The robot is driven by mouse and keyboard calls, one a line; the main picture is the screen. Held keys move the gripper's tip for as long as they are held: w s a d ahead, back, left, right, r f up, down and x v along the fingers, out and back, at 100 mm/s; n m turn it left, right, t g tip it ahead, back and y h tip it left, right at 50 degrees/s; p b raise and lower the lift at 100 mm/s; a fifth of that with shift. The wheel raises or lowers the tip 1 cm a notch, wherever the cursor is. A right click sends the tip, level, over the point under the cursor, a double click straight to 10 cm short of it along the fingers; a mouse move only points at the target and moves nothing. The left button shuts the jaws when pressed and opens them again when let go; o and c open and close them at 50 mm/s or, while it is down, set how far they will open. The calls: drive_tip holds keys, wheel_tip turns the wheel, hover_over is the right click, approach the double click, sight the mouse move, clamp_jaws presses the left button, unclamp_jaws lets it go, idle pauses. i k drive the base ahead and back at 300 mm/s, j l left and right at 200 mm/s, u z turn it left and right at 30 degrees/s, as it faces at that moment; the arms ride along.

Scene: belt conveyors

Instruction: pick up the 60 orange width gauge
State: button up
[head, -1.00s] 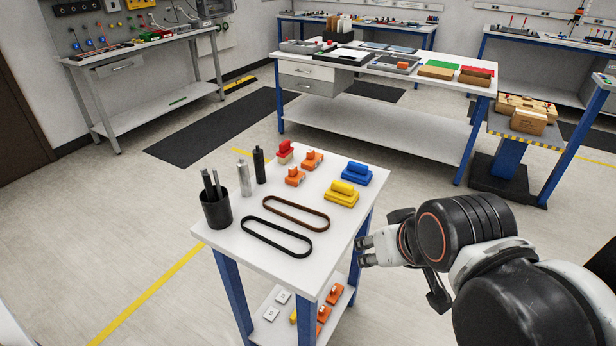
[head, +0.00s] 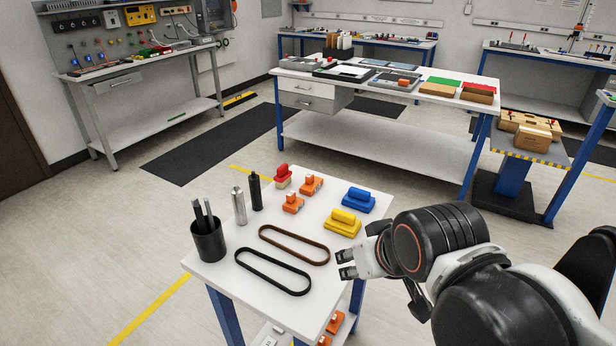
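Two orange blocks sit on the small white table: one orange gauge (head: 311,184) at the back and another orange gauge (head: 292,202) just in front of it. More orange pieces (head: 335,322) show on the lower shelf, partly cut off by the picture's bottom edge. No number is readable on any of them, so I cannot tell which is the 60. My gripper (head: 343,264) is at the table's right edge, in front of the yellow block. Its fingers are apart, with nothing between them. It is well away from the upper orange gauges.
The white tabletop (head: 222,272) also bears a yellow block (head: 342,223), a blue block (head: 358,200), a red-topped piece (head: 283,176), two belt loops (head: 273,272), two cylinders (head: 239,205) and a black cup (head: 208,242). A long workbench (head: 380,80) stands behind, with open floor between.

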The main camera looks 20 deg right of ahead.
sight(294, 203)
drive_tip(key=i+l+u, duration=0.45)
drive_tip(key=l, duration=0.15)
drive_tip(key=l+u, duration=0.25)
drive_tip(key=i+l+u, duration=0.2)
drive_tip(key=l, duration=0.25)
drive_tip(key=l+u, duration=0.25)
drive_tip(key=i+l, duration=0.05)
drive_tip(key=l, duration=0.05)
